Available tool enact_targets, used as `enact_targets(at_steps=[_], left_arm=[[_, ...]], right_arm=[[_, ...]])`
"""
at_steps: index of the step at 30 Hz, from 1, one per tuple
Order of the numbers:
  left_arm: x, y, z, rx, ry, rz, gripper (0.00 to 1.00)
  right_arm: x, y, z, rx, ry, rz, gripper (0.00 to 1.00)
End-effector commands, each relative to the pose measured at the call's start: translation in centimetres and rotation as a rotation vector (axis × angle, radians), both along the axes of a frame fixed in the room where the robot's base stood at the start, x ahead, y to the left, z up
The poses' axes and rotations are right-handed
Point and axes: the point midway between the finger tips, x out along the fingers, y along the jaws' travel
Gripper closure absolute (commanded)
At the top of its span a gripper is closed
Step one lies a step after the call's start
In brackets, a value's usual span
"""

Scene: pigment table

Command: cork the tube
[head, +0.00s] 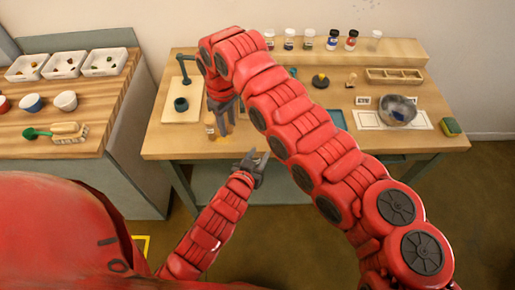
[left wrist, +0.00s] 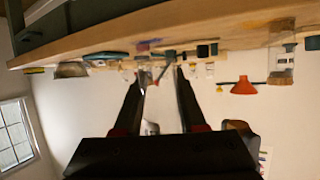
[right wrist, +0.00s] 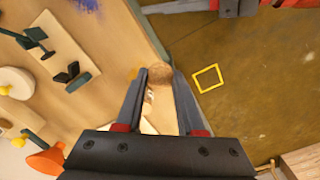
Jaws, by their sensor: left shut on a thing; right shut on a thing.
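My right gripper (head: 227,124) is above the table's front edge, its fingers pointing down. In the right wrist view its fingertips (right wrist: 160,75) are closed on a brown, speckled cork (right wrist: 160,78). My left gripper (head: 258,156) is lower and nearer, just in front of the table edge. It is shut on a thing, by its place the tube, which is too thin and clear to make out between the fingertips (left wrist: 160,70). The left gripper also shows at the top of the right wrist view (right wrist: 228,6). The two grippers are apart, and the cork is not in the tube.
A labelled brown container (head: 210,127) stands near the front edge, beside my right gripper. A dark stand (head: 184,75) is behind it. A metal bowl (head: 397,110) and sponge (head: 451,127) are at the right. Jars (head: 289,40) line the back shelf. A side counter (head: 95,105) holds trays and cups.

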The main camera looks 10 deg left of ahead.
Motion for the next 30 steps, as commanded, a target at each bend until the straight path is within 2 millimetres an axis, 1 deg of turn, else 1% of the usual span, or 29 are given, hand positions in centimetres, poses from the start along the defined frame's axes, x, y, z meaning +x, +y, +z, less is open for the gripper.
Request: enact_targets(at_steps=[7,8,9,14,30], left_arm=[[0.03,0.0,-0.03,0.001,-0.001,0.0,1.0],[0.03,0.0,-0.03,0.001,-0.001,0.0,0.64],[0.04,-0.01,-0.03,0.001,-0.001,0.0,0.71],[0.04,-0.01,-0.03,0.001,-0.001,0.0,0.99],[0.05,-0.02,-0.03,0.0,-0.001,-0.001,1.0]], right_arm=[[0.0,0.0,-0.06,0.0,0.0,0.0,1.0],[0.0,0.0,-0.06,0.0,0.0,0.0,1.0],[0.0,0.0,-0.06,0.0,0.0,0.0,1.0],[0.0,0.0,-0.06,0.0,0.0,0.0,1.0],[0.01,0.0,-0.06,0.0,0.0,0.0,1.0]])
